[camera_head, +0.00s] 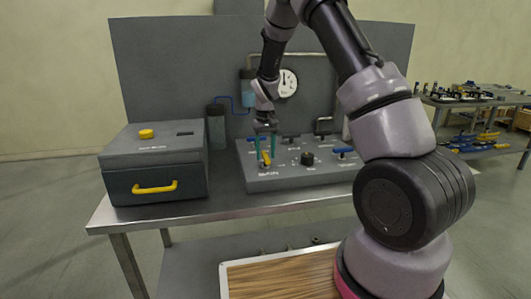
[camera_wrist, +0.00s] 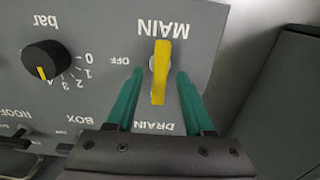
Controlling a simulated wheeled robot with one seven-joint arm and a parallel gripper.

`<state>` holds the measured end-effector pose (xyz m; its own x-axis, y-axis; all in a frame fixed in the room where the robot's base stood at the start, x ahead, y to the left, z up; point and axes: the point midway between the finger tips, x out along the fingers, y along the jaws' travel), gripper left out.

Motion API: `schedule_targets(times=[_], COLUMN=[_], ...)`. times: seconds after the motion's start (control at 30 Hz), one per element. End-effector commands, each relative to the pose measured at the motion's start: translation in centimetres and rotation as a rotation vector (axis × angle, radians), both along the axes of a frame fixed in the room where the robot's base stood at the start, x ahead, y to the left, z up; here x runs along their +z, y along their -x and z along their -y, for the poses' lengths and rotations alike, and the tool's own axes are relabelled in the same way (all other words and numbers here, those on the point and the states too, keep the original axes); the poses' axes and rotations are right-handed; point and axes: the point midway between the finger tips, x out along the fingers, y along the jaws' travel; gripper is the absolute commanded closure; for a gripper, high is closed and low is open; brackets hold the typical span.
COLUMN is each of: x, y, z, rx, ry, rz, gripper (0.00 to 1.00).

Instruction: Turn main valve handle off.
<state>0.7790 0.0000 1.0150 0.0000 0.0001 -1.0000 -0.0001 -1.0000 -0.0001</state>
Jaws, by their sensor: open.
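The main valve handle (camera_wrist: 160,72) is a yellow lever on the grey panel (camera_wrist: 103,52), near the labels MAIN, OFF and DRAIN, which read upside down in the wrist view. It lies along the line between MAIN and DRAIN, not toward OFF. In the head view the yellow handle (camera_head: 266,158) is at the panel's left end. My gripper (camera_wrist: 153,78) is open, with one green finger on each side of the handle and gaps showing. In the head view my gripper (camera_head: 266,157) points down over the handle. I cannot tell its exact height there.
A black pressure knob (camera_wrist: 46,60) with a bar scale sits beside the handle. A blue lever (camera_head: 342,150) is at the panel's right. A grey box (camera_head: 155,165) with a yellow pull stands on the table left of the panel. A round gauge (camera_head: 287,83) is behind.

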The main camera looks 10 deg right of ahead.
Motion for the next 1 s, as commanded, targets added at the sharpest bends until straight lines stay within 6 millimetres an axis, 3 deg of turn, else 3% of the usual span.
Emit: schedule_targets(times=[0.03, 0.07, 0.17, 0.2, 0.63, 1.0], x=[0.01, 0.01, 0.02, 0.03, 0.04, 0.04], y=[0.00, 0.00, 0.00, 0.00, 0.00, 0.00], z=[0.00, 0.00, 0.00, 0.00, 0.02, -0.02], rx=[0.000, 0.000, 0.000, 0.000, -0.058, -0.335], ry=[0.000, 0.000, 0.000, 0.000, 0.001, 0.001], rz=[0.000, 0.000, 0.000, 0.000, 0.000, 0.000], gripper=[0.47, 0.55, 0.93, 1.00, 1.00, 1.00])
